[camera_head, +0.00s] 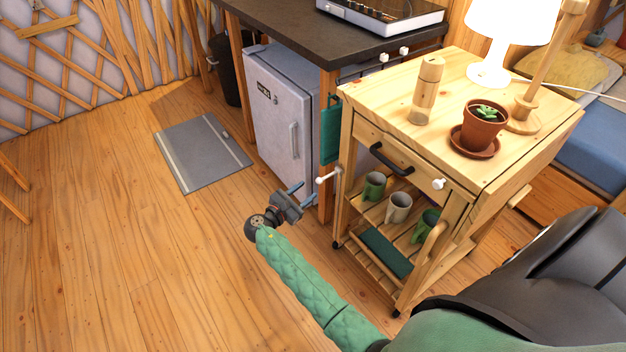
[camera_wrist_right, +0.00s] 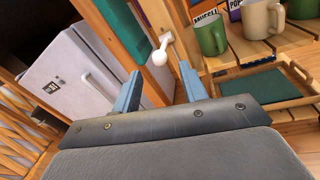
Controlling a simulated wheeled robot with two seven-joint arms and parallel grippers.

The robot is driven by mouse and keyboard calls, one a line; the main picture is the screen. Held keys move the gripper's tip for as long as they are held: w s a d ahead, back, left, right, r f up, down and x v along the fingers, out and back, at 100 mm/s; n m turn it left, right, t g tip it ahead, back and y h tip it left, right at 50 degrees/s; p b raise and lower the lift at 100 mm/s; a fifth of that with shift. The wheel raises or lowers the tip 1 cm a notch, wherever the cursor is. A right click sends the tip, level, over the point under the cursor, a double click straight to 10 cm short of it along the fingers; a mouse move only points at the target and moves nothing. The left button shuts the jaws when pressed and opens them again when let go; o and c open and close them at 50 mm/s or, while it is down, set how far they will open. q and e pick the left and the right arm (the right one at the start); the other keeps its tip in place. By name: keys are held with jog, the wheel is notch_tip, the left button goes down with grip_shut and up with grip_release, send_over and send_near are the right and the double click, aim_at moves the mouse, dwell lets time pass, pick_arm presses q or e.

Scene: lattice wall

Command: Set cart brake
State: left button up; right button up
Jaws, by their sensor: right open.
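The wooden cart (camera_head: 497,152) stands at the right, beside the counter. A short lever with a white knob (camera_head: 320,180) sticks out from the side of its front left leg; it also shows in the right wrist view (camera_wrist_right: 159,57). My right gripper (camera_head: 298,194) is open and empty, just to the left of the knob and slightly lower in the head view. In the right wrist view its two blue fingers (camera_wrist_right: 158,82) stand apart, with the knob just beyond the tips and between them in the picture. I see no contact. My left gripper is out of view.
The cart carries a lamp (camera_head: 495,75), a wooden mill (camera_head: 426,92) and a potted succulent (camera_head: 482,125), with mugs (camera_head: 398,207) on its shelf. A small fridge (camera_head: 283,112) stands under the counter (camera_head: 290,42). The floor at the left is clear around a grey mat (camera_head: 203,153).

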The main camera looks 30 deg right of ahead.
aim_at(320, 181)
jog(key=shift+n, duration=0.5)
jog(key=x, duration=0.7)
jog(key=shift+w+d+f, duration=0.1)
jog(key=shift+d+f, duration=0.05)
jog(key=shift+d, duration=0.2)
grip_shut()
